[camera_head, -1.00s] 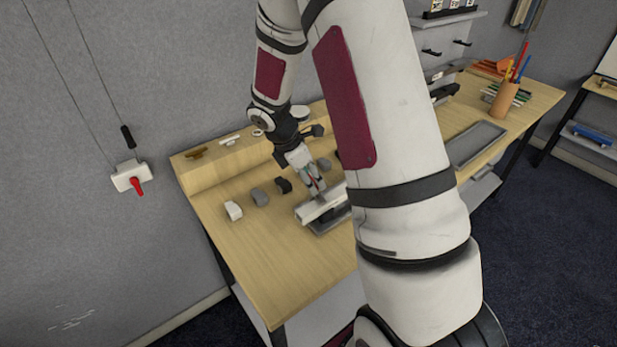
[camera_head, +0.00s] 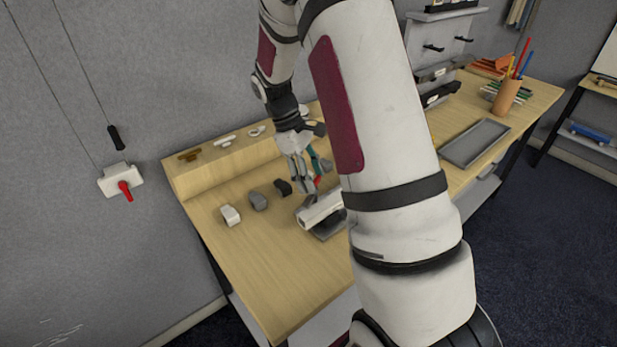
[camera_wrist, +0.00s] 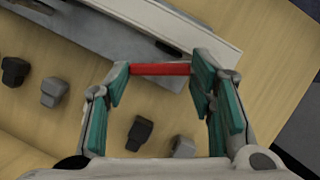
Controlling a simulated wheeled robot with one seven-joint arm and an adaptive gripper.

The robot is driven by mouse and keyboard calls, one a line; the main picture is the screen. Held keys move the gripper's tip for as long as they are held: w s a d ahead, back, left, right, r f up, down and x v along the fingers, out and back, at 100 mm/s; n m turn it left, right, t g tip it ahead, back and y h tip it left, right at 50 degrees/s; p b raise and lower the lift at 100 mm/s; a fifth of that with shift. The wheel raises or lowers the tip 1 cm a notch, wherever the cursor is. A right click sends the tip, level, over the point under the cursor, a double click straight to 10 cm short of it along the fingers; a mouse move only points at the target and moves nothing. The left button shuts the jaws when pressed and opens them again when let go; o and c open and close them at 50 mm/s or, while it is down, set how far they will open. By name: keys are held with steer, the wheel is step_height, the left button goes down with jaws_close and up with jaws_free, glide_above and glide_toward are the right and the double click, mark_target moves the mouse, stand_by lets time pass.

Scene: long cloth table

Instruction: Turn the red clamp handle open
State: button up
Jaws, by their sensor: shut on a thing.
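The red clamp handle (camera_wrist: 160,69) shows in the wrist view as a short bar spanning the gap between the two teal-padded fingertips. My gripper (camera_wrist: 158,76) is shut on it, with the fingers held apart by the bar's length. In the head view my gripper (camera_head: 308,184) points down at the long white clamp body (camera_head: 322,209) on the bench, and only a small bit of red shows between the fingers. The clamp body also shows in the wrist view (camera_wrist: 190,22), just beyond the fingertips. My arm hides part of the clamp in the head view.
Several small blocks, including a white one (camera_head: 230,215) and a grey one (camera_head: 258,201), stand left of the clamp. A raised wooden ledge (camera_head: 210,167) runs behind. A white wall box (camera_head: 108,181) carries another red lever. The bench front is clear.

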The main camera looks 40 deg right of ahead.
steer(key=m, duration=0.1)
steer(key=m+y+b, duration=0.1)
steer(key=m, duration=0.1)
steer(key=m+y, duration=0.1)
steer(key=m, duration=0.1)
steer(key=shift+d+g, duration=0.25)
steer(key=shift+g, duration=0.15)
steer(key=shift+m, duration=0.3)
steer(key=o, duration=1.2)
steer(key=shift+c, duration=0.2)
steer(key=v, duration=1.2)
steer(key=shift+r, duration=0.1)
